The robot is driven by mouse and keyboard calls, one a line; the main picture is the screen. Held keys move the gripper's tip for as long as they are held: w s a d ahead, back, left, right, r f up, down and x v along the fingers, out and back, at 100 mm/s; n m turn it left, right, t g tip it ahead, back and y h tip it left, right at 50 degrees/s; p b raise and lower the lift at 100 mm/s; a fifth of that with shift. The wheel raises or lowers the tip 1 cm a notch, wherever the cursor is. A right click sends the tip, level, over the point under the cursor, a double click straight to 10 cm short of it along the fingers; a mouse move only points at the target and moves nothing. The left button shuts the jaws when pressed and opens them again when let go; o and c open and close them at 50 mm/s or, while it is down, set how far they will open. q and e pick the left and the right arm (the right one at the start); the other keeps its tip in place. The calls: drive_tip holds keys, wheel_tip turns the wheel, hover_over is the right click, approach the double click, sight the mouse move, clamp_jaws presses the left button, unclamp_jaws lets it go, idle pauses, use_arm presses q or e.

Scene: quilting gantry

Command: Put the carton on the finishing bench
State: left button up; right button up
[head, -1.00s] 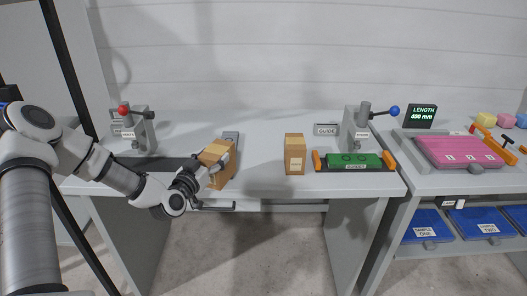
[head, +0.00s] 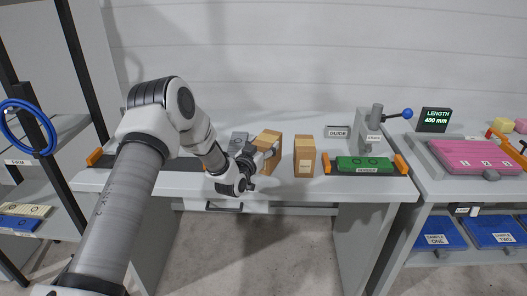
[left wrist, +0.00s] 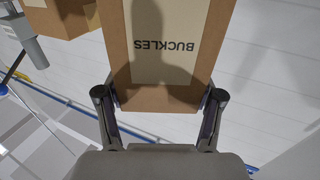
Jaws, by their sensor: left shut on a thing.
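My left gripper (head: 258,162) is shut on a brown carton (head: 270,142) at the bench. In the left wrist view the carton (left wrist: 166,95) fills the space between the two fingers, and its pale label reads BUCKLES, upside down. I cannot tell whether its base touches the bench top. A second brown carton (head: 304,157) with a pale label stands just right of it, apart, and part of a carton shows at the upper left in the left wrist view (left wrist: 62,14). The pale grey bench (head: 300,193) lies under both. No readable sign names the finishing bench. My right gripper is out of view.
A grey block (head: 239,142) lies behind my gripper. A green plate (head: 363,164) between orange stops and a blue-knobbed clamp (head: 374,130) stand to the right. Further right is a pink pad (head: 475,156). Shelves with a blue hose (head: 22,126) stand left.

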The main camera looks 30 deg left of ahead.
use_arm(q)
wheel_tip(320, 180, down, 3)
drive_tip(key=shift+r+p, duration=0.15)
drive_tip(key=shift+p, duration=0.2)
drive_tip(key=shift+a, duration=0.1)
drive_tip(key=shift+f+b, duration=0.3)
drive_tip(key=o, duration=1.4)
drive_tip(key=shift+c, duration=0.2)
drive_tip(key=shift+r, duration=0.1)
